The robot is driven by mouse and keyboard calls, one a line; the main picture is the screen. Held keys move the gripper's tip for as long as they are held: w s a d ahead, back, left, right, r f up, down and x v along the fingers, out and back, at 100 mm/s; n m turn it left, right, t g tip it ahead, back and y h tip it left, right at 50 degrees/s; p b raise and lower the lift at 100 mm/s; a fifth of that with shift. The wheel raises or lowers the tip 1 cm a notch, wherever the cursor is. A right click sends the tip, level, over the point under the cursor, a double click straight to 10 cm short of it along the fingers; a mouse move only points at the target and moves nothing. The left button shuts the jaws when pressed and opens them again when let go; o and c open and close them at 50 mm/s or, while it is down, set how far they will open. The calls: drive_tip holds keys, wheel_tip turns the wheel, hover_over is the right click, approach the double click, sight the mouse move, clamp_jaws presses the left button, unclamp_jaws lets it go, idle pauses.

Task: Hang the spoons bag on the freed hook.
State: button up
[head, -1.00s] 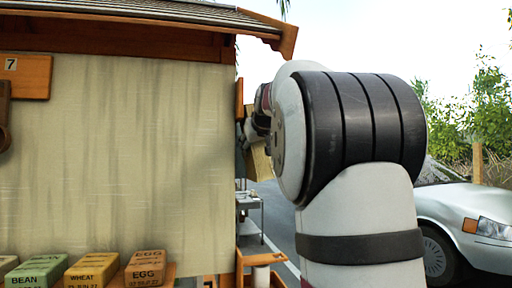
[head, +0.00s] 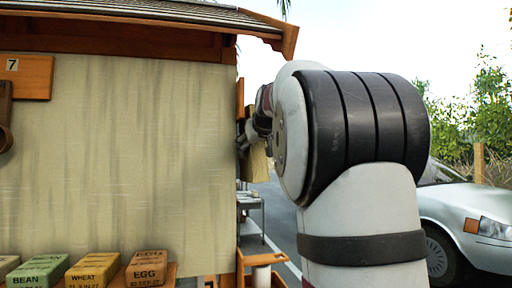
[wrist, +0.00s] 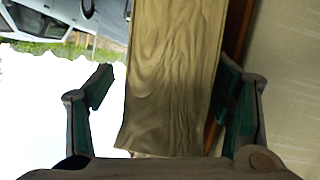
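My gripper is open. A strip of bright background shows between the left finger and the bag; the right finger is close to the bag's other edge, and I cannot tell whether it touches. In the head view the bag (head: 259,165) shows partly, just past the wall's right edge, below my gripper (head: 252,138). The hook is not visible, and the bag's lettering and upper attachment are hidden.
A pale plaster wall (head: 130,150) fills the left, under a tiled roof (head: 120,14). A grey table (head: 252,203) stands behind. A silver car (head: 465,220) is parked at right.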

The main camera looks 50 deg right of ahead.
drive_tip(key=shift+a, duration=0.1)
drive_tip(key=v, duration=1.2)
drive_tip(key=s+a+f+n+g+y, duration=0.1)
drive_tip(key=s+a+f+y, duration=0.15)
drive_tip(key=a+f, duration=0.8)
drive_tip(key=s+a+f+n+g+y, duration=0.15)
drive_tip(key=a+f+y, duration=0.25)
drive_tip(key=a+f, duration=0.6)
drive_tip(key=s+a+f+n+g+y, duration=0.1)
drive_tip(key=s+a+f, duration=0.5)
drive_tip(key=f, duration=0.2)
drive_tip(key=s+a+f+n+g+b, duration=0.1)
drive_tip(key=s+a+f, duration=0.5)
drive_tip(key=f, duration=0.3)
drive_tip(key=shift+s+a+f+g+y, duration=0.3)
drive_tip(key=shift+s+a+g+y, duration=0.05)
drive_tip(key=shift+s, duration=0.2)
idle(2.4)
